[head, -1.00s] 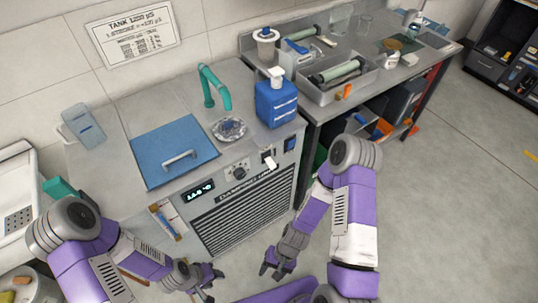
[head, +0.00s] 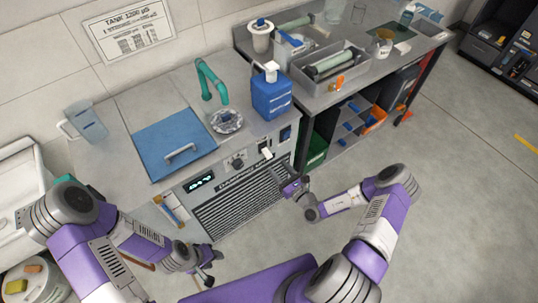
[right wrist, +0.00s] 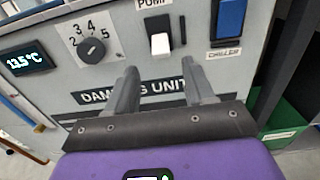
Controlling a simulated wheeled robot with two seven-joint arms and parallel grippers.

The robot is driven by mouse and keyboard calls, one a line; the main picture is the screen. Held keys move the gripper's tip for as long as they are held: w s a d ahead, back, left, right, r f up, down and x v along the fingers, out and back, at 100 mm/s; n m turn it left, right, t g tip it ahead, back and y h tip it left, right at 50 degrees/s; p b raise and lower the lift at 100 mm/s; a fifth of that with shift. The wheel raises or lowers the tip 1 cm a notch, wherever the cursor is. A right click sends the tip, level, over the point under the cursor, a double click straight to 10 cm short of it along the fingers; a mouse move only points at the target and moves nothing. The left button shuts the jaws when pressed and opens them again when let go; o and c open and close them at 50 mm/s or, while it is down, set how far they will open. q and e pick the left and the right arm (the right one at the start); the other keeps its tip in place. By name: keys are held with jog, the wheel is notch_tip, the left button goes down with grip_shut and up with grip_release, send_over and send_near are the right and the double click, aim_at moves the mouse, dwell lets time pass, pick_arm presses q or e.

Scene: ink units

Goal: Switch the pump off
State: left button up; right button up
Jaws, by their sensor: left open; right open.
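The pump switch (head: 266,153) is a white rocker on a dark plate on the front panel of the damping unit. In the right wrist view the rocker (right wrist: 160,43) sits under a label reading PUMP; I cannot tell its setting for certain. My right gripper (head: 284,177) is open and empty, just in front of the panel and below the switch. In the right wrist view its two fingers (right wrist: 160,80) point up at the panel, one on each side of the rocker's line, apart from it. My left gripper (head: 208,268) is open and empty, low in front of the unit's left part.
A blue switch labelled CHILLER (right wrist: 230,18) is right of the pump switch. A numbered dial (right wrist: 93,48) and a lit temperature display (right wrist: 25,58) are to its left. A blue canister (head: 271,98) stands above on the worktop. The floor to the right is clear.

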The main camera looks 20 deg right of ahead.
aim_at(269, 155)
jog(key=b+x, duration=0.1)
jog(key=x, duration=0.6)
jog(key=shift+w, duration=0.3)
jog(key=shift+c, duration=0.4)
